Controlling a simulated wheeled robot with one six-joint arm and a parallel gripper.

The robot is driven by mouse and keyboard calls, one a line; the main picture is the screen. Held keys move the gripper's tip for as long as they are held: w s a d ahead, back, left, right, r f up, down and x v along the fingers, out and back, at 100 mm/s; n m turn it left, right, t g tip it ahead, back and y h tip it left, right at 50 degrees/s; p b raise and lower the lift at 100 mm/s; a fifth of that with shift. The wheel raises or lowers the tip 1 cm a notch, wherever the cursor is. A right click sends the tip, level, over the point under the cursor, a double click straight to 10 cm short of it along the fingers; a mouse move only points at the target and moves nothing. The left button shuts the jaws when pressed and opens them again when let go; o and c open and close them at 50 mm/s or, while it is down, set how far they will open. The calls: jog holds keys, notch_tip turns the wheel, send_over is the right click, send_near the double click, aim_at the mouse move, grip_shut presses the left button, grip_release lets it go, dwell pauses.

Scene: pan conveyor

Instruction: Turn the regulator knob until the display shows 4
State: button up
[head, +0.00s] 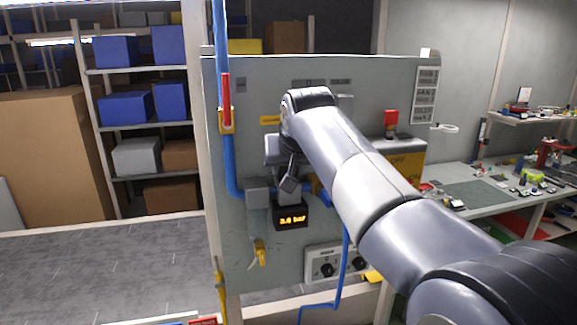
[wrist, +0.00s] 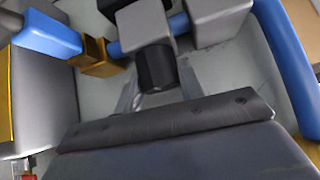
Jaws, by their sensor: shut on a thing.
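The regulator knob (wrist: 156,70) is a dark ribbed cylinder below a grey block in the wrist view. My gripper (wrist: 158,92) is shut on it, with a jaw at each side. In the head view my gripper (head: 287,186) is at the regulator on the panel, and my arm hides most of the knob there. The display (head: 292,219) below glows orange and reads about 3.8 bar; its last digit is small and hard to read.
A blue pipe (head: 228,150) with a red-handled valve (head: 226,88) runs down the panel's left side. A yellow-handled valve (head: 260,252) and a socket box (head: 335,262) are lower down. A red button (head: 391,118) is to the right. A workbench (head: 480,195) stands beyond.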

jog(key=shift+m+h, duration=0.9)
jog(key=shift+m, duration=0.2)
jog(key=o, duration=1)
jog(key=b+v, duration=0.1)
jog(key=v, duration=0.9)
jog(key=shift+s+r+b, duration=0.2)
jog(key=shift+s+b, duration=0.15)
jog(key=shift+s, duration=0.05)
